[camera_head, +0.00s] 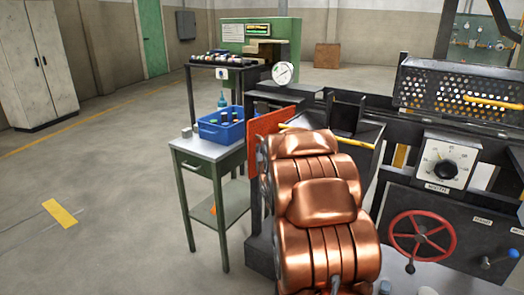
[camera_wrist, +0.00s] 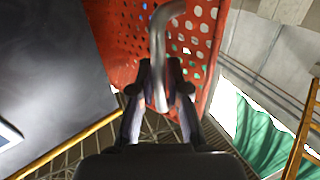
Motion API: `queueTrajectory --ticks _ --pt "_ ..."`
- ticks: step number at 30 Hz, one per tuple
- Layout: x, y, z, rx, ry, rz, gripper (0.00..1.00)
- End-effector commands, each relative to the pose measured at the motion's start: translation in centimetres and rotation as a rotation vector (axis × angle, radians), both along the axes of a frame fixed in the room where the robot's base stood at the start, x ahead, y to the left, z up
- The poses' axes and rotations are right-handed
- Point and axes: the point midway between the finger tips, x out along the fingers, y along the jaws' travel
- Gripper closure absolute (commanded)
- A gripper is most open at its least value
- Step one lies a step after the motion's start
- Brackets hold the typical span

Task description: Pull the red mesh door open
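The red mesh door (camera_head: 267,132) shows in the head view just left of my copper arm, standing at an angle beside the machine. My arm hides part of it. In the wrist view the red perforated panel (camera_wrist: 120,45) fills the upper middle. A grey bent handle (camera_wrist: 158,35) runs down in front of the panel. My gripper (camera_wrist: 160,88) has its two dark fingers on either side of the handle's lower part, close against it. The gripper is hidden behind my arm in the head view.
A green side table (camera_head: 205,151) with a blue bin (camera_head: 222,131) stands left of the door. The machine with a red handwheel (camera_head: 420,235) and dial (camera_head: 446,165) is on the right. Open floor lies at the left.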

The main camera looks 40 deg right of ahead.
Motion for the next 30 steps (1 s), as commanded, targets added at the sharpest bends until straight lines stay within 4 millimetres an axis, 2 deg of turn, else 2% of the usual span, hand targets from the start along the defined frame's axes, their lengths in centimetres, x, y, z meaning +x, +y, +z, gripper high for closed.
queueTrajectory --ticks 1,5,6,20,30 --pt "0.0 0.0 0.0 0.000 0.000 0.000 0.77" --pt "0.1 0.1 0.0 0.000 0.000 0.001 0.63" --pt "0.1 0.2 0.0 0.000 0.000 0.002 0.63" --pt "-0.5 0.5 0.1 -0.001 0.000 0.002 0.63" --pt "-3.7 2.2 0.0 0.000 0.001 0.002 0.63"
